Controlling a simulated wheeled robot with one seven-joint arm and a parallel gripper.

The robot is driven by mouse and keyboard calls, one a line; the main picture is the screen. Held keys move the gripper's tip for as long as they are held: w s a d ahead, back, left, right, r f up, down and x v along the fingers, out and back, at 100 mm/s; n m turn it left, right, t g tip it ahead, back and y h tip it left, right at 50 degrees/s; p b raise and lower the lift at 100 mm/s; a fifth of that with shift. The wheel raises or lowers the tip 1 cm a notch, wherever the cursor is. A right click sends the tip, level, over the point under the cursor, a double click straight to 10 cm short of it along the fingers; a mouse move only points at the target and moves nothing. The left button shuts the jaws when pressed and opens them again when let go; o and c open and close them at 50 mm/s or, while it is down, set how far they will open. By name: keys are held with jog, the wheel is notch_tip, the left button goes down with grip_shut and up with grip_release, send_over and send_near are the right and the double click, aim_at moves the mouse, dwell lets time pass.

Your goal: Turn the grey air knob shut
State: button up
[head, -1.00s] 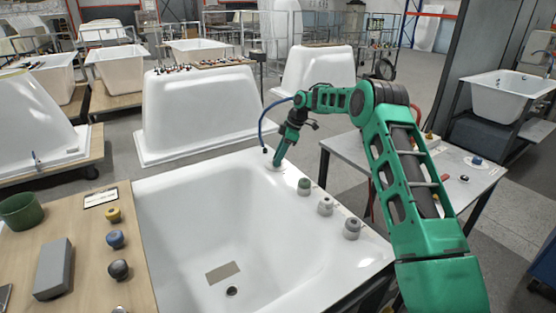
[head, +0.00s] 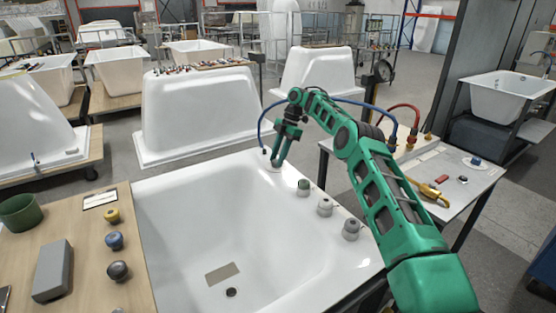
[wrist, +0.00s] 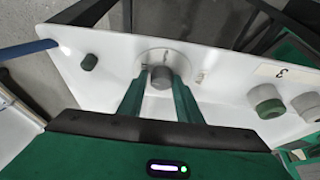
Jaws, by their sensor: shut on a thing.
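A grey knob (wrist: 160,77) sits on a round white plate (wrist: 146,60) on the tub rim in the wrist view. The fingertips of my gripper (wrist: 159,80) stand on both sides of the knob and are shut on it. In the head view my gripper (head: 277,162) reaches down to the far corner of the white tub (head: 190,215), where the same round plate (head: 270,168) partly shows. The knob itself is hidden behind the fingers there. Small dark marks show on the plate; I cannot read the knob's setting.
A side table (head: 452,180) holds tools at right.

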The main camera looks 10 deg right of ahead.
aim_at(273, 160)
jog(key=shift+w+r, duration=0.25)
jog(key=shift+r, duration=0.05)
jog(key=o, duration=0.9)
jog(key=shift+o, duration=0.2)
jog(key=shift+f, duration=0.15)
jog(key=shift+w+r, duration=0.25)
jog(key=shift+r, duration=0.7)
jog(key=shift+w+r, duration=0.25)
jog(key=shift+r, duration=0.85)
jog(key=shift+s+a+r, duration=0.65)
jog(key=shift+s+a, duration=0.1)
jog(key=shift+a, duration=0.15)
jog(key=s+a+r, duration=0.5)
jog(key=a, duration=0.3)
jog(key=shift+s+r, duration=0.15)
jog(key=shift+r, duration=0.1)
